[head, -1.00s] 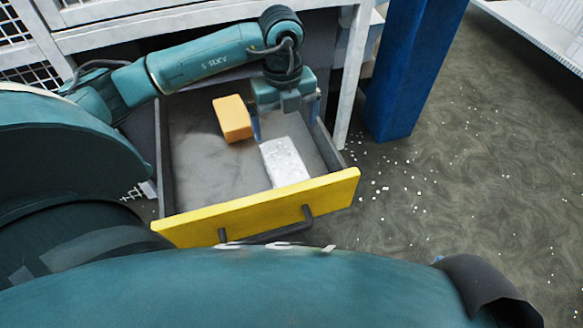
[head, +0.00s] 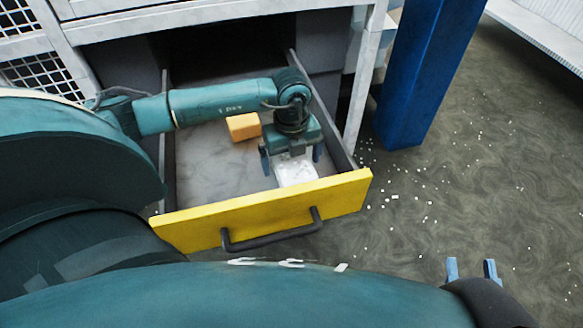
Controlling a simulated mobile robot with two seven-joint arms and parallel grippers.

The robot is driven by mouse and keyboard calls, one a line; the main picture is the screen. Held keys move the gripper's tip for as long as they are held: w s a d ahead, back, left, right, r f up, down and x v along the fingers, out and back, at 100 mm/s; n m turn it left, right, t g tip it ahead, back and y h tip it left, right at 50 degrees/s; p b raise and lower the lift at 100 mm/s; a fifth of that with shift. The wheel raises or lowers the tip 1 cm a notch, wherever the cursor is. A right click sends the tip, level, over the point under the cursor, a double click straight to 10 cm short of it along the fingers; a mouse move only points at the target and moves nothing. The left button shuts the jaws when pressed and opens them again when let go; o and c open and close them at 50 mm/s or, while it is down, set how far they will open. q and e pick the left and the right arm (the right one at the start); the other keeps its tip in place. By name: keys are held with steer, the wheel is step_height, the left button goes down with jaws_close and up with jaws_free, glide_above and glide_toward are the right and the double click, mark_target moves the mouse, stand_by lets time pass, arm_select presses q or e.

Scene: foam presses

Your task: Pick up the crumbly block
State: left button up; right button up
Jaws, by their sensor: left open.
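A white, rough-surfaced block (head: 297,173), which looks like the crumbly one, lies in the open drawer near its front panel. My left gripper (head: 291,160) is open above the block, one finger to each side of it. The gripper's body hides the block's far part, and I cannot tell whether the fingers touch it. An orange block (head: 243,127) lies in the drawer farther back and to the left, partly hidden by my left arm. My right gripper (head: 471,268) is at the lower right over the floor, with its two blue fingers apart and nothing between them.
The drawer has a yellow front (head: 200,222) with a dark handle (head: 270,240) and grey side walls close to my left gripper. A blue post (head: 415,75) stands right of the drawer. White crumbs (head: 395,197) dot the floor. The drawer's left part is clear.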

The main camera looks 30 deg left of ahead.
arm_select(q)
steer(key=shift+f, duration=0.1)
steer(key=c, duration=1.1)
